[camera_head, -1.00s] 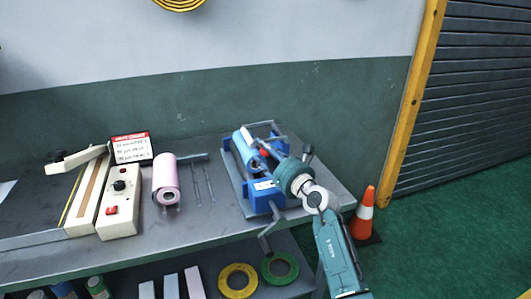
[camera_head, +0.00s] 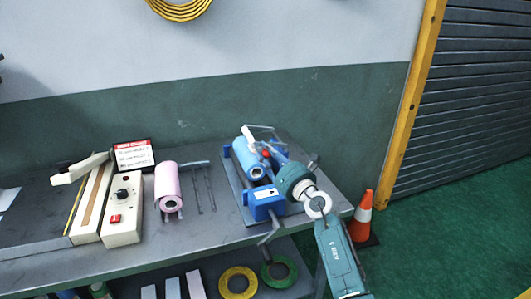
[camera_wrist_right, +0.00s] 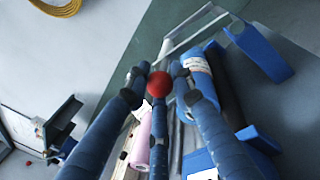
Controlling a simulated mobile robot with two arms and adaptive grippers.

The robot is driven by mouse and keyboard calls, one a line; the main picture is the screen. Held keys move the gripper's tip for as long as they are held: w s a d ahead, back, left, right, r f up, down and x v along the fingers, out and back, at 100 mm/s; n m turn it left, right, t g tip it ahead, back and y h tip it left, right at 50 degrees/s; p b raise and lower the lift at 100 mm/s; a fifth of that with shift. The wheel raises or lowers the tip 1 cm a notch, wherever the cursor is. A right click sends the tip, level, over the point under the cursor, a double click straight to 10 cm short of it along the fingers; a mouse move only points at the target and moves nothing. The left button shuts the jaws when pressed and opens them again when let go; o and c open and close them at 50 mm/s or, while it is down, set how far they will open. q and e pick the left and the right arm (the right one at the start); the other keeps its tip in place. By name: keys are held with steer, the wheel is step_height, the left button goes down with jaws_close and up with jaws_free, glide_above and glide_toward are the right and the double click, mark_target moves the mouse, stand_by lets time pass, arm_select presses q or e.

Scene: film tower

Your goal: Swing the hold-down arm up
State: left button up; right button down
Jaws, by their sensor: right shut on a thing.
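The hold-down arm is a light grey frame (camera_head: 262,127) on the blue roll stand (camera_head: 264,204) at the right of the bench. It stands raised at the back, above the blue film roll (camera_head: 247,162). Its red ball knob (camera_head: 265,153) shows at my right gripper's (camera_head: 269,153) fingertips. In the right wrist view the red knob (camera_wrist_right: 158,84) sits between the blue fingers of my right gripper (camera_wrist_right: 158,78), which is shut on it. The fingers hide part of the arm. My left gripper is not in view.
A pink roll (camera_head: 168,187) and thin metal rods (camera_head: 203,188) lie left of the stand. A cream control box (camera_head: 122,208) and a sign (camera_head: 133,155) are further left. An orange cone (camera_head: 363,216) stands right of the bench. Tape rings (camera_head: 238,286) are on the lower shelf.

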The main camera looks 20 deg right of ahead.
steer(key=shift+d+r+m+p, duration=0.3)
steer(key=shift+r+m+p, duration=0.1)
steer(key=shift+r+m, duration=0.15)
steer(key=shift+d+r+m+p, duration=0.25)
steer(key=shift+r+m+p, duration=0.1)
steer(key=shift+r+m, duration=0.15)
arm_select(q)
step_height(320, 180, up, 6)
steer(key=p, duration=0.4)
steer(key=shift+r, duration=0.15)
arm_select(e)
steer(key=d+r+m+t+h, duration=0.2)
steer(key=d+r+m+h, duration=0.1)
steer(key=d+m, duration=0.8)
steer(key=shift+w+r+m+h, duration=0.2)
steer(key=shift+m+h, duration=0.4)
steer(key=shift+m, duration=2.25)
steer(key=c, duration=1.6)
jaws_free()
steer(key=shift+o, duration=0.6)
steer(key=shift+d+f, duration=0.1)
